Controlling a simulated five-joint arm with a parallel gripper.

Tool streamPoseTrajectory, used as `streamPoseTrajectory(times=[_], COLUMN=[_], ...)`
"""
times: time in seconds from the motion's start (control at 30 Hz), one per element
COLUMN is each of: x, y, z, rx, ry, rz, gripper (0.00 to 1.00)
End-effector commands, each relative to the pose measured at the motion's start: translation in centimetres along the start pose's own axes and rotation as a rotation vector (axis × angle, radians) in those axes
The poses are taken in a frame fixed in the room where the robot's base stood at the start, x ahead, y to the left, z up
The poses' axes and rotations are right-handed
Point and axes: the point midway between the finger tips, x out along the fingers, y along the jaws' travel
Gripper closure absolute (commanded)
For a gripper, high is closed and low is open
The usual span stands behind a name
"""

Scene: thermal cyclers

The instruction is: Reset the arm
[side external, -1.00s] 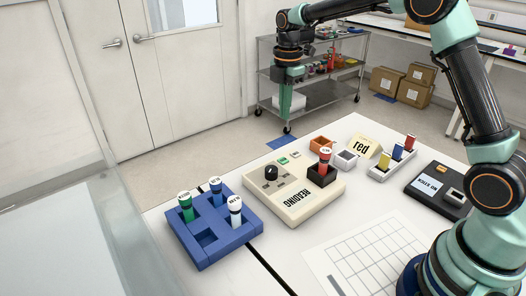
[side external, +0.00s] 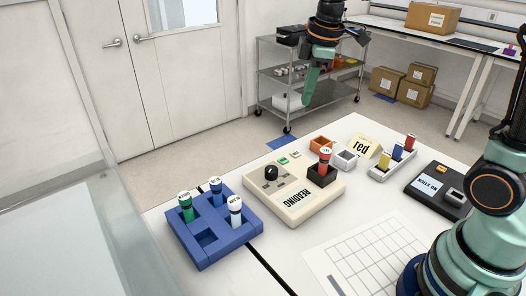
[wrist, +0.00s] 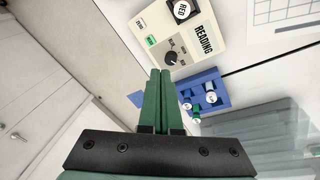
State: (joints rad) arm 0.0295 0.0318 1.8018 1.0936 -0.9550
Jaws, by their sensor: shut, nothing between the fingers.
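My gripper (side external: 311,86) is raised in the air above and behind the table in the side external view, in front of the wire cart. In the wrist view its two green fingers (wrist: 160,92) are pressed together with nothing between them. It touches none of the things on the table. The cream reader (side external: 292,192) stands on the table with a red-topped tube (side external: 325,157) upright in its dark socket. The blue rack (side external: 214,238) holds a green tube (side external: 185,205), a blue tube (side external: 216,190) and a white tube (side external: 235,210), with one front slot empty.
A card reading "red" (side external: 362,146), an orange tray (side external: 321,145), a white tray (side external: 345,160), a holder with coloured sticks (side external: 393,160) and a black box (side external: 437,187) sit on the table. The wire cart (side external: 265,75) stands behind. A gridded sheet (side external: 370,262) lies in front.

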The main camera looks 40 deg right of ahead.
Motion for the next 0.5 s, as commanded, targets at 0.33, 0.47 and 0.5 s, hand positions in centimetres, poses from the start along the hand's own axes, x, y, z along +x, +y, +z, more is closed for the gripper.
streamPoseTrajectory(times=[0.33, 0.47, 0.5], x=[-3.1, -2.9, -2.8], y=[-6.9, -9.0, -9.5], z=[4.1, 5.5, 5.8], rx=[0.549, 0.727, 0.771], ry=[0.14, 0.197, 0.212], rz=[0.104, 0.119, 0.122], gripper=[1.0, 1.0, 1.0])
